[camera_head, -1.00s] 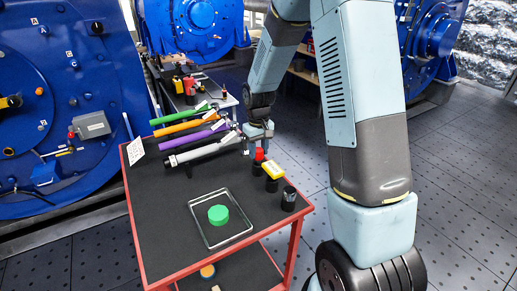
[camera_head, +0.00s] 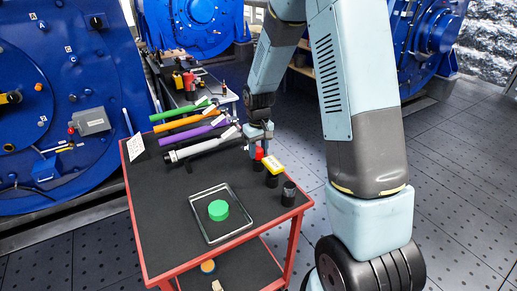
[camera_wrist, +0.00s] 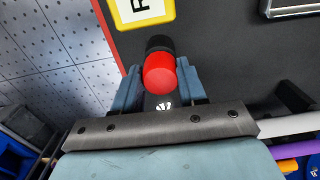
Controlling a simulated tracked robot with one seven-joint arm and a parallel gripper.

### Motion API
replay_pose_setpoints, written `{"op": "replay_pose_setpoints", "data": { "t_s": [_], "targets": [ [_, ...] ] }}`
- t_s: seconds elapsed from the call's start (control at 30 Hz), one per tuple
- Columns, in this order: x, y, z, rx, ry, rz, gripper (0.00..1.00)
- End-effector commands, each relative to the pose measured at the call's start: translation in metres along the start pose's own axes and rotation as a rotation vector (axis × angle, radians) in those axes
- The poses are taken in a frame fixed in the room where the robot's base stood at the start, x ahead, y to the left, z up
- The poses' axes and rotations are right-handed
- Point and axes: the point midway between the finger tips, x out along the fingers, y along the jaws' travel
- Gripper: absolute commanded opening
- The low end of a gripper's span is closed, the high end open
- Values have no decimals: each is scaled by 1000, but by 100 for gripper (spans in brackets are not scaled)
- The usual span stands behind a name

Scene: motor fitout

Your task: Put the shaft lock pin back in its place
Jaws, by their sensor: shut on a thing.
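My gripper (camera_head: 259,145) is shut on a red-topped piece (camera_head: 258,153) at the right side of the red-framed cart. In the wrist view its fingers (camera_wrist: 160,85) lie on both sides of the red round end (camera_wrist: 160,74), with a black part (camera_wrist: 158,43) just beyond. This piece looks like the shaft lock pin, but its shank is hidden. In the head view it stands upright over a dark base. The pin's place on the machine cannot be told for certain; the blue motor (camera_head: 60,110) at left has several fittings on its face.
A yellow-framed label (camera_head: 274,164) sits close beside the red piece. A black cup (camera_head: 289,193) stands near the cart edge. A tray (camera_head: 236,228) holds a green disc (camera_head: 218,210). Green, orange, purple and grey bars lie at the back of the cart (camera_head: 165,225).

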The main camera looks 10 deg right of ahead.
Motion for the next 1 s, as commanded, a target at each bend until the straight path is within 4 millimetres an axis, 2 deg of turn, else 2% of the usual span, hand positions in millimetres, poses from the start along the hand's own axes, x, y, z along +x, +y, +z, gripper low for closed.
{"op": "replay_pose_setpoints", "data": {
  "t_s": [0.27, 0.3, 0.6, 0.87, 1.0],
  "targets": [
    [6, 0, 0, 0, -1, 0, 0],
    [6, 0, 0, 0, 0, 0, 42],
    [6, 0, 0, 0, 0, 0, 71],
    [5, 0, 0, 0, 0, 0, 71],
    [-4, 0, -1, 0, 3, 0, 71]
  ]
}}
